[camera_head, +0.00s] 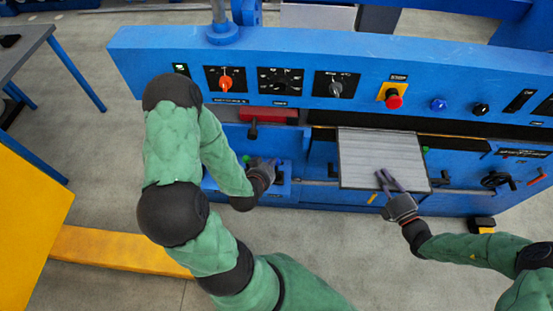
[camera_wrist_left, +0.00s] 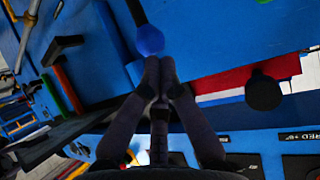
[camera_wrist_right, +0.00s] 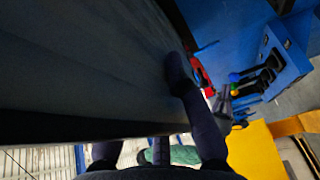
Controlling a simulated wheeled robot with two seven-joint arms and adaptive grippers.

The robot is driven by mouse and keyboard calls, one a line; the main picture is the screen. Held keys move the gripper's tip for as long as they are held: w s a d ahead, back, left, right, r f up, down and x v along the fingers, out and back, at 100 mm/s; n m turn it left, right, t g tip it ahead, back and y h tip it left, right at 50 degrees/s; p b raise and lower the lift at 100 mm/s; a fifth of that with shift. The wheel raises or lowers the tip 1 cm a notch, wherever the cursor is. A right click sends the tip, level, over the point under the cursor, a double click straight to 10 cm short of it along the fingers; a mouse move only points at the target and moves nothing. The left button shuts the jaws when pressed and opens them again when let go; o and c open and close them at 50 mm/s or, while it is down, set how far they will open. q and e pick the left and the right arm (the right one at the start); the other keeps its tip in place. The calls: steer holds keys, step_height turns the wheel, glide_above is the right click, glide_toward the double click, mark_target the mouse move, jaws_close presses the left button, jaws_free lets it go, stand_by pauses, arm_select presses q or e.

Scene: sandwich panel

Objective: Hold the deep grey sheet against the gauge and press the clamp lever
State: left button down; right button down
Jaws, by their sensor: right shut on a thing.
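The deep grey sheet (camera_head: 375,150) lies roughly flat at the front of the blue machine, its far edge at the dark slot. My right gripper (camera_head: 386,178) is shut on its near edge, towards the right corner. In the right wrist view the sheet (camera_wrist_right: 80,60) fills the left side and hides one finger. My left gripper (camera_head: 263,163) is low at the machine front, left of the sheet. In the left wrist view its fingers (camera_wrist_left: 160,64) are together and empty, just by a blue ball knob (camera_wrist_left: 150,40) on a dark rod; contact is unclear. I cannot single out the gauge.
A red block (camera_head: 270,114) with a black-knobbed lever (camera_head: 253,131) sits above my left gripper. The control panel has a red stop button (camera_head: 393,101) and several dials. A yellow beam (camera_head: 120,250) lies at lower left.

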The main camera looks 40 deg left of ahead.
arm_select(q)
steer(key=s+d+r, duration=0.2)
steer(key=s+d, duration=0.2)
steer(key=s, duration=0.2)
arm_select(e)
steer(key=shift+w+r, duration=0.1)
steer(key=shift+r, duration=0.1)
stand_by(0.4)
steer(key=c, duration=1.1)
jaws_free()
steer(key=shift+c, duration=0.2)
steer(key=shift+f, duration=0.2)
steer(key=v, duration=1.2)
